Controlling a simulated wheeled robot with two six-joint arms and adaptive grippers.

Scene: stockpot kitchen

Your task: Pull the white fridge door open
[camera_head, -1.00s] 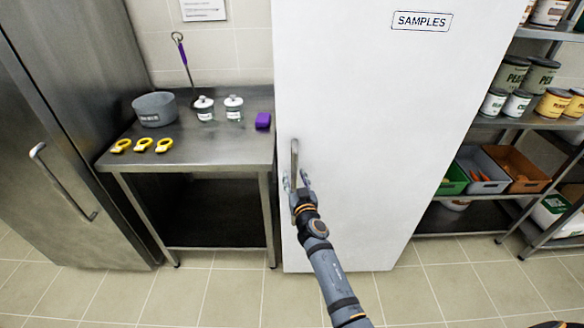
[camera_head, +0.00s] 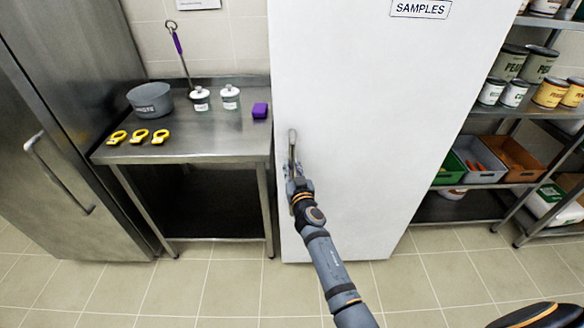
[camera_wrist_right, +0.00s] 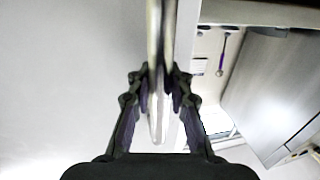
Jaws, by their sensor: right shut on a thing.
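The white fridge door (camera_head: 362,120) with the "SAMPLES" label (camera_head: 420,9) stands in the middle of the head view and looks closed. Its upright metal bar handle (camera_head: 292,148) is near the door's left edge. My right gripper (camera_head: 293,172) is at the lower part of the handle. In the right wrist view the handle (camera_wrist_right: 155,60) runs between the two fingers of my right gripper (camera_wrist_right: 160,95), which is shut on it. My left gripper is not in view.
A steel table (camera_head: 190,151) stands left of the fridge, with a grey pot (camera_head: 151,104), jars and yellow items on it. A steel cabinet (camera_head: 60,150) is at far left. Shelves (camera_head: 470,188) with cans and bins stand right. The floor in front is clear.

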